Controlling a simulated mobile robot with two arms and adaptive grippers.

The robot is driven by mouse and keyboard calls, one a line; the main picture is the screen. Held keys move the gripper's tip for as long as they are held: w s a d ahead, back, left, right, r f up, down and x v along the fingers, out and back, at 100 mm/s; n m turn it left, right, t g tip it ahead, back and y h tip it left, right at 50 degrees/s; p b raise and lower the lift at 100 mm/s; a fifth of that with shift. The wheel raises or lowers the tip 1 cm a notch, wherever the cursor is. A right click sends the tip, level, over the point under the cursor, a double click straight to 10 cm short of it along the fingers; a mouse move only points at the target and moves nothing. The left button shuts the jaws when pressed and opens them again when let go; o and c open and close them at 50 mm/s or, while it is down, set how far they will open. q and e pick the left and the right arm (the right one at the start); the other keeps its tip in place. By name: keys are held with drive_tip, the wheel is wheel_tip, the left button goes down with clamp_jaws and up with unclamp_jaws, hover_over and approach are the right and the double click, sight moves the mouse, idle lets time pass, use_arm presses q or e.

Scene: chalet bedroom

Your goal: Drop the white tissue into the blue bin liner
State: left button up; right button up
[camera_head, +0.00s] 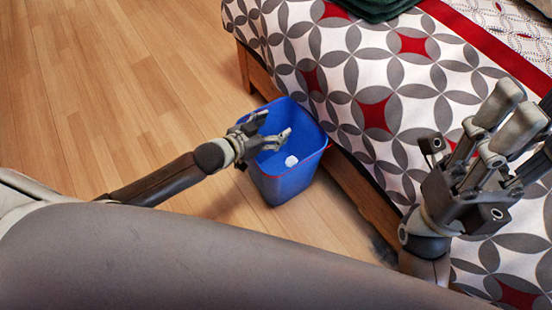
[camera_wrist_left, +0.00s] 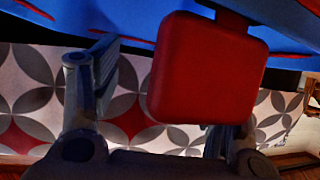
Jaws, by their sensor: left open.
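The blue bin liner (camera_head: 290,187), an open blue bin with red edging, stands on the floor against the bed. The small white tissue (camera_head: 291,161) shows within its opening, below my left gripper and apart from its fingers. I cannot tell if it rests on the bottom. My left gripper (camera_head: 270,128) is open over the bin mouth and holds nothing. In the left wrist view the blue liner (camera_wrist_left: 130,18) fills the top, and a red square block (camera_wrist_left: 208,70) hides part of the view. My right gripper (camera_head: 465,125) is open and empty above the bed.
The bed (camera_head: 375,65), with a grey, white and red patterned cover, takes up the right side. Dark green folded cloth (camera_head: 375,8) lies at its far edge. The wooden floor (camera_head: 110,90) to the left is clear.

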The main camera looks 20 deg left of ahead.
use_arm(q)
drive_tip(key=v, duration=1)
drive_tip(key=shift+s+r, duration=0.15)
drive_tip(key=shift+s, duration=0.1)
